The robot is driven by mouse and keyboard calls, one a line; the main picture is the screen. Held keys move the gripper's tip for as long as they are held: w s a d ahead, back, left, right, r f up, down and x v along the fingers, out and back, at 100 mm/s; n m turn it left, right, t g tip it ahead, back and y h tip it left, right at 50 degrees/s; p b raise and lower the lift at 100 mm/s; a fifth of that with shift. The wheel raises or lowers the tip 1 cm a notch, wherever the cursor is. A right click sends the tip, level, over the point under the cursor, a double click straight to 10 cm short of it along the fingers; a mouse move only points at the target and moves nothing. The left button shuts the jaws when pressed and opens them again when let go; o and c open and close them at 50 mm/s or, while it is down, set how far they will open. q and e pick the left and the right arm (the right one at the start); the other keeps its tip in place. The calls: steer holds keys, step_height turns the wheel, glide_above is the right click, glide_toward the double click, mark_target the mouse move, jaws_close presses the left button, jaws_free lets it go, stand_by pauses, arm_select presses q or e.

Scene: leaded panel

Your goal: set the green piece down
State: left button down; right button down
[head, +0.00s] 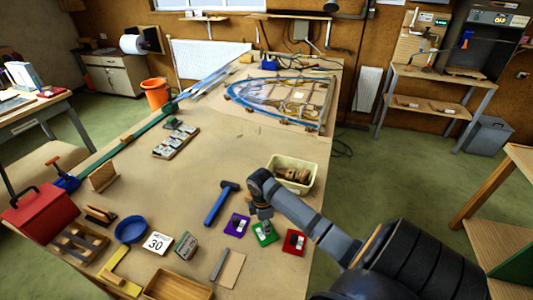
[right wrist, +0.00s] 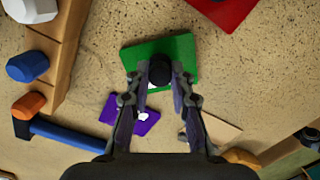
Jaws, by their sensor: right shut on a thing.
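The green piece (head: 265,233) is a flat square plate with a dark round knob, near the front right of the workbench. My right gripper (head: 264,216) is over it. In the right wrist view the green piece (right wrist: 178,58) lies between my right fingertips (right wrist: 160,76), which are shut on its black knob. Whether its underside touches the bench is hard to tell. A purple piece (head: 237,225) lies left of it and a red piece (head: 294,242) right of it. They also show in the right wrist view, purple (right wrist: 130,113) and red (right wrist: 222,10). My left gripper is not in view.
A blue hammer (head: 220,203) lies to the left, and a cream bin (head: 308,172) with brown pieces stands behind.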

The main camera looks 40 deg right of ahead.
steer(key=shift+s+a+r, duration=0.1)
steer(key=shift+s+r, duration=0.05)
steer(key=shift+s+f, duration=0.1)
steer(key=shift+f, duration=0.15)
steer(key=c, duration=1.5)
jaws_free()
steer(key=o, duration=0.3)
steer(key=shift+f, duration=0.1)
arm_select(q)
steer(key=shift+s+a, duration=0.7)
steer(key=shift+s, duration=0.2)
arm_select(e)
steer(key=shift+o, duration=0.2)
